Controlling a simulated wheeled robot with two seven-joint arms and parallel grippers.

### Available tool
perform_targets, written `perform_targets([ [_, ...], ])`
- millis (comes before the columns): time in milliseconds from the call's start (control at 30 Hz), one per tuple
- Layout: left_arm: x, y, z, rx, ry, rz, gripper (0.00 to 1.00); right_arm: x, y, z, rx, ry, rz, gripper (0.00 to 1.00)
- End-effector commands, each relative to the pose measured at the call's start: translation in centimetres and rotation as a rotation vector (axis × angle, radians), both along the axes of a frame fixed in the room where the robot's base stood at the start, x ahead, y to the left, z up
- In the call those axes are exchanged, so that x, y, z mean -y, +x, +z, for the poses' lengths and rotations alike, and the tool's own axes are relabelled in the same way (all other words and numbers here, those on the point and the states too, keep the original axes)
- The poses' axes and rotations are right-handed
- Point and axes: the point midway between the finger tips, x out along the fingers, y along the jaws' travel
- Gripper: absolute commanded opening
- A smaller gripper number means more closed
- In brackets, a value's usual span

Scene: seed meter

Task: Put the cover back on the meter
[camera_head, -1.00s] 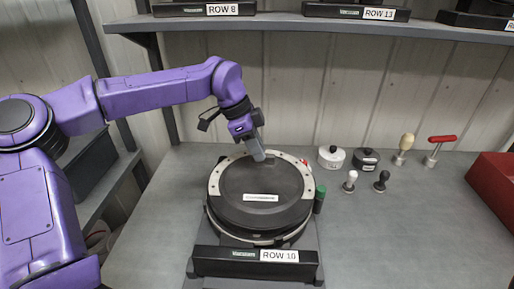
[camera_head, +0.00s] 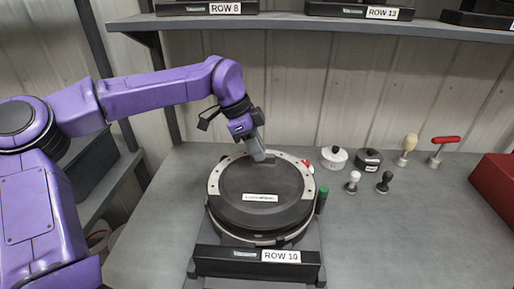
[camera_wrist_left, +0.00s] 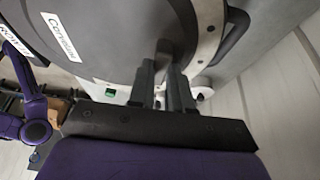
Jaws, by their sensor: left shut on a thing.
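The meter stands on the bench, its dark body (camera_head: 262,238) behind the ROW 10 plate (camera_head: 281,256). The round dark cover (camera_head: 262,183), with a pale ring (camera_head: 215,180) around its far and side edges and a white label, lies over the meter, roughly level. My left gripper (camera_head: 259,156) is shut on the cover at its far edge. In the left wrist view my fingers (camera_wrist_left: 172,88) point down at the cover (camera_wrist_left: 115,38) beside the pale ring. Whether the cover is fully seated cannot be told. My right gripper is not in view.
A green-topped cylinder (camera_head: 321,200) and a small red part (camera_head: 307,163) are close to the meter's right side. White (camera_head: 334,159) and black (camera_head: 367,161) lidded pots and several knobbed tools stand farther right. A red box (camera_head: 495,182) is at the right edge. The shelf (camera_head: 300,24) is above.

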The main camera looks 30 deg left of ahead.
Motion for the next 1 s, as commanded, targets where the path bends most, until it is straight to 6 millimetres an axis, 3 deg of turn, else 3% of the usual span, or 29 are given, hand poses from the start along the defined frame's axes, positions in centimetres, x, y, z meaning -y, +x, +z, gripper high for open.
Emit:
perform_targets([
  [1000, 0.0, 0.0, -0.7, 0.0, -0.001, 0.0, 0.0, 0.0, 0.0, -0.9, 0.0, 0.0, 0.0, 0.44],
])
